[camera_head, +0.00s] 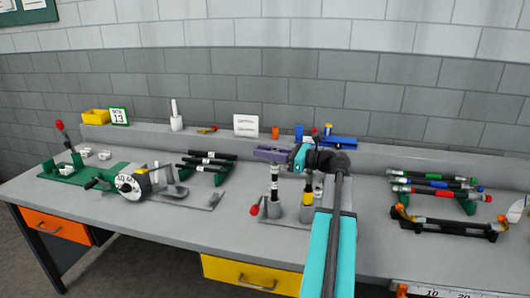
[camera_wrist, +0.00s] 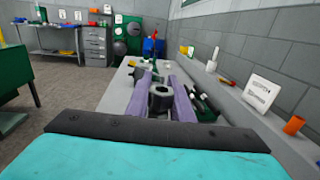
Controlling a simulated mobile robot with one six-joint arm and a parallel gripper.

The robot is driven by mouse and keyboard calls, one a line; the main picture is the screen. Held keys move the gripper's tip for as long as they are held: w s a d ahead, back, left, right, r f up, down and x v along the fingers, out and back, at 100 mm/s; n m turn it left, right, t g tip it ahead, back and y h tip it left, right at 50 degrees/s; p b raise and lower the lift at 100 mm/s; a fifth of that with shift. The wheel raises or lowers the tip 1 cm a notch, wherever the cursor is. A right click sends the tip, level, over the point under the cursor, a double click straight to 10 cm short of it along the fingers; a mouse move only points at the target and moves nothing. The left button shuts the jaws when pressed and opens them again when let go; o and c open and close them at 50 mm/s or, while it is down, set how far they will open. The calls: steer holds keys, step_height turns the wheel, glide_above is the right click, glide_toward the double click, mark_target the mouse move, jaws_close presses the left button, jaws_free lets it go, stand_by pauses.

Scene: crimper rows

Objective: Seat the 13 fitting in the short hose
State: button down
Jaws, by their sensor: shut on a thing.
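My gripper (camera_head: 271,153) has purple fingers and is over the holder at the middle of the bench. In the wrist view its fingers (camera_wrist: 160,100) are shut on a grey hex fitting (camera_wrist: 160,93) with a dark bore; no size mark is readable on it. Directly below the gripper in the head view, a short dark hose with pale bands (camera_head: 274,184) stands upright in a grey holder (camera_head: 272,208). I cannot tell whether the fitting touches the hose's mouth or is in it. A second upright hose with a yellow band (camera_head: 308,190) stands to the right.
A round-dialled crimper (camera_head: 131,186) stands at left. Black hoses lie on a green rack (camera_head: 207,163) behind. Banded hoses (camera_head: 435,185) lie on another rack at right, with a dark orange-ended hose (camera_head: 450,224) before them. A card reading 13 (camera_head: 118,116) stands on the back ledge.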

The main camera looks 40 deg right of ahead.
steer(key=shift+f, duration=0.1)
steer(key=c, duration=1.5)
jaws_free()
steer(key=shift+s, duration=0.15)
